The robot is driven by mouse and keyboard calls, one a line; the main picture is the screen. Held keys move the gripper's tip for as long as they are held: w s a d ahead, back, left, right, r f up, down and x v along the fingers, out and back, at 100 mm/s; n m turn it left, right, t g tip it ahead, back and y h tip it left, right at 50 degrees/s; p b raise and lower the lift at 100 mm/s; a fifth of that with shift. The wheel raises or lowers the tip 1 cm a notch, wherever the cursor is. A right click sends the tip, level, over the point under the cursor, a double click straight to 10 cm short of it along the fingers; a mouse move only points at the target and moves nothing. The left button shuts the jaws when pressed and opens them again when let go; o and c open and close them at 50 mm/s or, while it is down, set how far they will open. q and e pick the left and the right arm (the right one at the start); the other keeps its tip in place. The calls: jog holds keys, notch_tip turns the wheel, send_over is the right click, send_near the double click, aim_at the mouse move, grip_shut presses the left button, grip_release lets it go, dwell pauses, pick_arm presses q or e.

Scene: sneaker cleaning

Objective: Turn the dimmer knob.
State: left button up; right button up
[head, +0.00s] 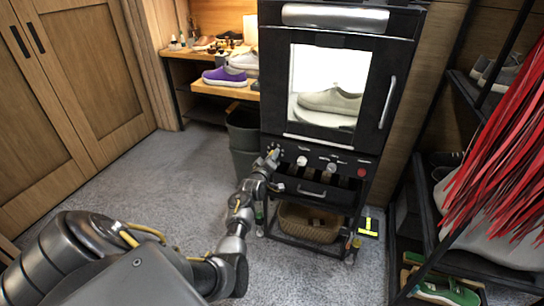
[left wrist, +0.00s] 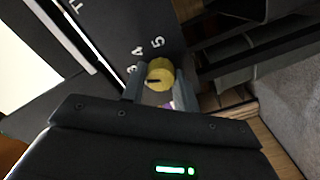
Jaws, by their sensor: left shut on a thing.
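The dimmer knob (left wrist: 159,72) is a small yellow round knob with a dark pointer mark, in the left wrist view. Printed numbers, 3, 4 and 5 among them, curve around it on the dark panel (left wrist: 105,30). My left gripper (left wrist: 158,90) is shut on the knob, one finger on each side. In the head view my left gripper (head: 271,160) is at the left end of the black cabinet's control panel (head: 318,160) and hides most of the knob. My right gripper is not in view.
The cabinet's lit window (head: 327,85) shows a beige shoe (head: 330,101). Other knobs (head: 302,161) and a red button (head: 362,173) lie right along the panel. A drawer handle (head: 311,192) and wicker basket (head: 308,222) are below. Red strips (head: 500,150) hang at right. Carpet is clear at left.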

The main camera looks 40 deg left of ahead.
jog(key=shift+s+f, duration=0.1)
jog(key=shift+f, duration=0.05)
pick_arm(q)
jog(key=o, duration=1)
jog(key=p+v, duration=0.1)
jog(key=v, duration=0.9)
jog(key=shift+s+d, duration=0.15)
jog(key=shift+s, duration=0.2)
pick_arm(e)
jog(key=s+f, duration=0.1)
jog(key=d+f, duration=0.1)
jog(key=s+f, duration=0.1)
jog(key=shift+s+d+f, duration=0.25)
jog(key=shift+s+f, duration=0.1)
